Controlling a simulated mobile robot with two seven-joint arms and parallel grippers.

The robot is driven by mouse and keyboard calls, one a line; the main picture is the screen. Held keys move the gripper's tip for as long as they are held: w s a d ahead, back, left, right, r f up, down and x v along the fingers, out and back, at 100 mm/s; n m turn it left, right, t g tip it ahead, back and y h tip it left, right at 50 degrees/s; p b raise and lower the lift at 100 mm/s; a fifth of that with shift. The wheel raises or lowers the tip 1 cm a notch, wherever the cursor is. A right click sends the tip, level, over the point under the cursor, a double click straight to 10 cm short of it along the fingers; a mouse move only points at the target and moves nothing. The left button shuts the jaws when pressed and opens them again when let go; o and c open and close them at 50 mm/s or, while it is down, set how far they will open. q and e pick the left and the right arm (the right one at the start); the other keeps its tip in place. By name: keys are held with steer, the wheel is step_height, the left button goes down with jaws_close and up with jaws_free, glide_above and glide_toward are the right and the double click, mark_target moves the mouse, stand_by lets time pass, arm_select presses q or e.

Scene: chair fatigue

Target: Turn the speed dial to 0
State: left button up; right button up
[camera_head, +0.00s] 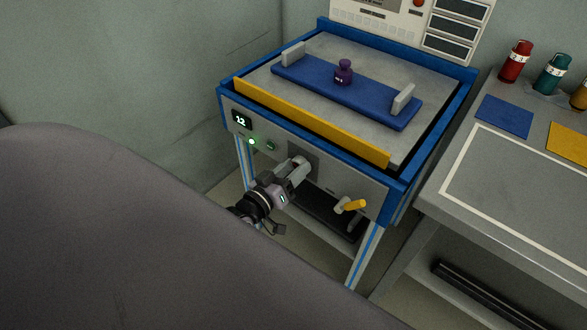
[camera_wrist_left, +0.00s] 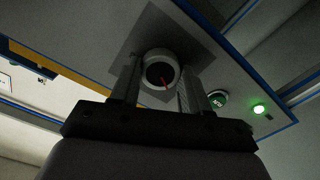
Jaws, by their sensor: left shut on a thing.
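In the head view my left gripper (camera_head: 297,167) reaches the front panel and hides the dial. A small display (camera_head: 241,120) on the panel reads 12. My right gripper is not in view.
A green light (camera_head: 252,142) glows beside a green button (camera_head: 271,146). A yellow-handled lever (camera_head: 352,205) sticks out right of my gripper. A purple bottle (camera_head: 343,73) stands on the blue platform (camera_head: 300,76). A grey side table (camera_head: 500,190) is at the right.

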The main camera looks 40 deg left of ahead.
arm_select(q)
steer(key=shift+n, duration=1.5)
steer(key=o, duration=1.1)
steer(key=shift+c, duration=0.2)
steer(key=s, duration=0.7)
steer(key=shift+a, duration=0.3)
